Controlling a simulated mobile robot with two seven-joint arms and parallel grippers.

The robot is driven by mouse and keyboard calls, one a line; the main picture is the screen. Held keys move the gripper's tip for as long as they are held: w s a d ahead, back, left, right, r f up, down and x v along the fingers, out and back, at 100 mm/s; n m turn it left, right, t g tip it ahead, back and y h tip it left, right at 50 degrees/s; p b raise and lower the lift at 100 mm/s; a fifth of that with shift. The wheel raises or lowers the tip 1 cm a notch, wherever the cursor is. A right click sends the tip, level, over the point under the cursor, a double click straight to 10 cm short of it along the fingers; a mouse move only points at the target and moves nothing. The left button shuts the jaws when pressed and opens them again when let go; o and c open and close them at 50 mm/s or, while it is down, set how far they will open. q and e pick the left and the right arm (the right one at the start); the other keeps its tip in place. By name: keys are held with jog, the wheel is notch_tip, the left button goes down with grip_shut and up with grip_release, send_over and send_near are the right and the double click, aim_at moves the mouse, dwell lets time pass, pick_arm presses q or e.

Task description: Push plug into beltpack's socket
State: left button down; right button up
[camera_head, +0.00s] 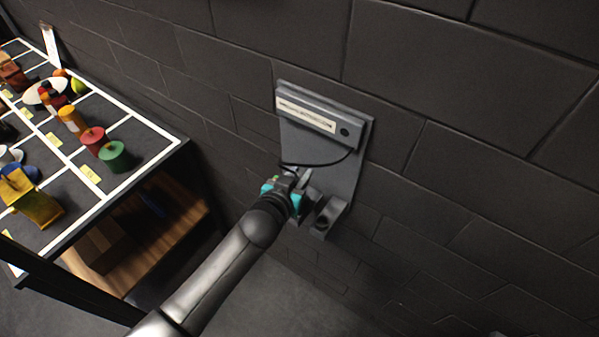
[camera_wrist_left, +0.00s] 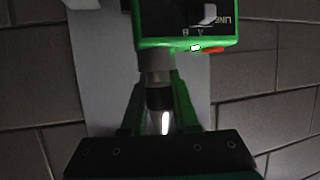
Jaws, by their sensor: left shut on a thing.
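The beltpack (camera_wrist_left: 185,22) is a green-edged box with a black face and lettering, at the top of the left wrist view. My left gripper (camera_wrist_left: 158,92) is shut on the plug (camera_wrist_left: 158,98), a dark body with a silver collar. The plug points up at the beltpack's near edge, and its silver end meets that edge. The socket's mouth is hidden, so how deep the plug sits cannot be told. In the head view my left gripper (camera_head: 288,190) is at the lower part of the wall panel and hides most of the beltpack and plug.
A grey panel (camera_head: 345,165) with a white label strip (camera_head: 306,114) is on the dark block wall. A black cable (camera_head: 322,164) loops across it. A grey bracket (camera_head: 328,217) sticks out at lower right. A table (camera_head: 150,148) with coloured objects stands left.

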pick_arm(q)
jog(key=c, duration=0.6)
grip_release()
jog(key=shift+s, duration=0.1)
jog(key=v, duration=1.5)
jog(key=shift+p, duration=0.45)
jog(key=shift+a, duration=0.1)
